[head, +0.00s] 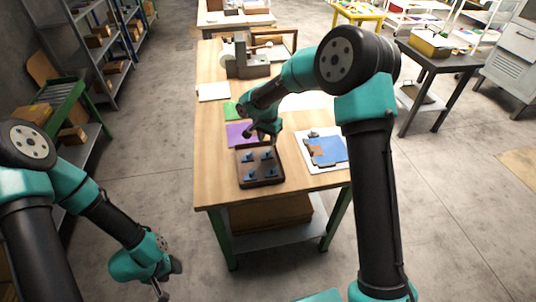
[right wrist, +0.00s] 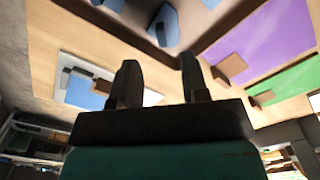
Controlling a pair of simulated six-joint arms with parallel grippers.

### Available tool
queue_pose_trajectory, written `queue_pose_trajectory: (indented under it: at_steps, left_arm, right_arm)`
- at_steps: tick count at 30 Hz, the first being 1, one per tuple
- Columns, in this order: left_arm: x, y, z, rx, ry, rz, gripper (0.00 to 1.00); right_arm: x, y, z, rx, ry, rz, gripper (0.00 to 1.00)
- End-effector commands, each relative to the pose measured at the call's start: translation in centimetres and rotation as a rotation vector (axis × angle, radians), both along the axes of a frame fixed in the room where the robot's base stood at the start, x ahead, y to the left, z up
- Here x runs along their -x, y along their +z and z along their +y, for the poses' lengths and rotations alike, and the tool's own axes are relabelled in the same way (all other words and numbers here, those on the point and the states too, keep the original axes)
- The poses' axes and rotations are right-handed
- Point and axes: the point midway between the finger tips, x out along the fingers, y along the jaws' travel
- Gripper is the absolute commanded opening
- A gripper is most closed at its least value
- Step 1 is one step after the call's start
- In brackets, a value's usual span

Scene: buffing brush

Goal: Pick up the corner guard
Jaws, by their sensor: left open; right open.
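A dark brown tray (head: 262,183) sits near the front edge of the wooden table, holding several small blue angled pieces (head: 268,156) that look like the corner guards. In the right wrist view, blue pieces (right wrist: 163,24) show at the top on the dark tray (right wrist: 200,42). My right gripper (head: 262,139) is above the tray's far side, near the purple mat. Its two fingers are apart with nothing between them in the right wrist view (right wrist: 157,82). My left gripper (head: 162,292) hangs low at the left, away from the table, open with no object seen in it.
A purple mat (head: 238,134) and a green mat (head: 231,110) lie behind the tray; a small brown piece (right wrist: 232,66) is on the purple one. A white board with blue and brown patches (head: 328,151) lies right of the tray. A grey machine (head: 243,62) stands at the back.

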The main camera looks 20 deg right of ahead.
Motion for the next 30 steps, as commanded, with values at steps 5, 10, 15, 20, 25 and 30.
queue_pose_trajectory:
  at_steps: [5,10,15,20,25,30]
  left_arm:
    - [0.0,0.0,0.0,0.0,0.0,0.0,0.43]
    - [0.0,0.0,0.0,0.0,0.0,0.0,0.43]
    - [0.0,0.0,0.0,0.0,0.0,0.0,0.43]
    - [0.0,0.0,0.0,0.0,0.0,0.0,0.43]
    - [0.0,0.0,0.0,0.0,0.0,0.0,0.43]
    - [0.0,0.0,0.0,0.0,0.0,0.0,0.43]
  right_arm:
    - [0.0,-1.5,0.0,0.0,-0.001,0.0,0.41]
    - [0.0,-1.6,0.0,0.0,-0.001,-0.001,0.41]
    - [0.0,-1.7,0.0,0.0,-0.001,0.0,0.41]
    - [0.0,-3.0,-0.1,0.0,0.0,0.001,0.41]
    - [0.0,-5.4,-0.1,0.0,0.0,0.003,0.41]
    - [-0.1,-6.7,-0.1,-0.001,0.001,-0.001,0.41]
